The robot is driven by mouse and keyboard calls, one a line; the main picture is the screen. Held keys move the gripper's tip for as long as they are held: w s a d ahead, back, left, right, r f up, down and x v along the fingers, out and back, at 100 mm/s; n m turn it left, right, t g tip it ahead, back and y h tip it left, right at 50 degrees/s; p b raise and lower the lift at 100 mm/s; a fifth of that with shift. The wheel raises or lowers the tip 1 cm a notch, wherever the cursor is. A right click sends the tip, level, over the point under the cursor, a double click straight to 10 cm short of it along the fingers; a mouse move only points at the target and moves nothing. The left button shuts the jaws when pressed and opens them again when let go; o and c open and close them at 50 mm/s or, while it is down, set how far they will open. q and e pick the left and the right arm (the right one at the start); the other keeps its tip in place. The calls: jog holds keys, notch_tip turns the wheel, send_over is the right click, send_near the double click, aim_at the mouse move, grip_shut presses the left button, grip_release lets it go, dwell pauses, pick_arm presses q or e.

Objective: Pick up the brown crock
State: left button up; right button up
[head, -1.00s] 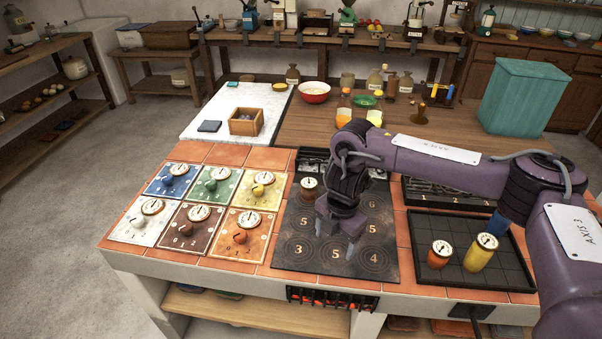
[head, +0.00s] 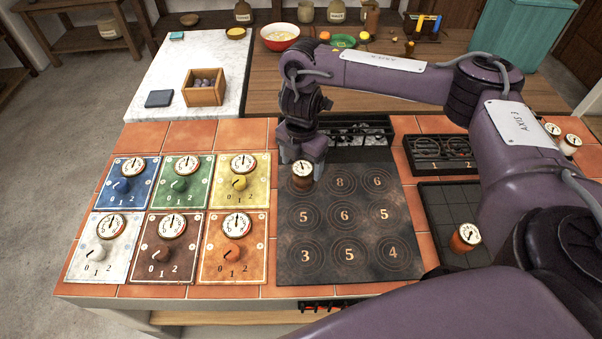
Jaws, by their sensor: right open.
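The brown crock (head: 302,184), with a white dial on its lid, stands upright at the back left corner of the dark numbered plate (head: 350,283). My right gripper (head: 303,163) is open, pointing down just behind and over the crock. Its fingers are close to the crock's top; whether they touch it or straddle it I cannot tell. My left gripper is not in view.
An orange-brown crock (head: 465,238) stands in the black gridded tray (head: 440,207), partly covered by my arm. Six coloured dial panels, including a brown one (head: 165,252), lie left of the plate. A wooden box (head: 204,95) sits on the white slab (head: 160,75).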

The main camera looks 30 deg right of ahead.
aim_at(302, 167)
jog(key=f, duration=0.4)
jog(key=shift+w+d+f, duration=0.15)
jog(key=shift+d+f, duration=0.05)
jog(key=shift+f, duration=0.3)
jog(key=shift+c, duration=0.7)
jog(key=c, duration=0.5)
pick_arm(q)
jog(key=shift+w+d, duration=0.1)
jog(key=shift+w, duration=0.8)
pick_arm(e)
jog(key=c, duration=0.7)
jog(key=shift+r, duration=0.15)
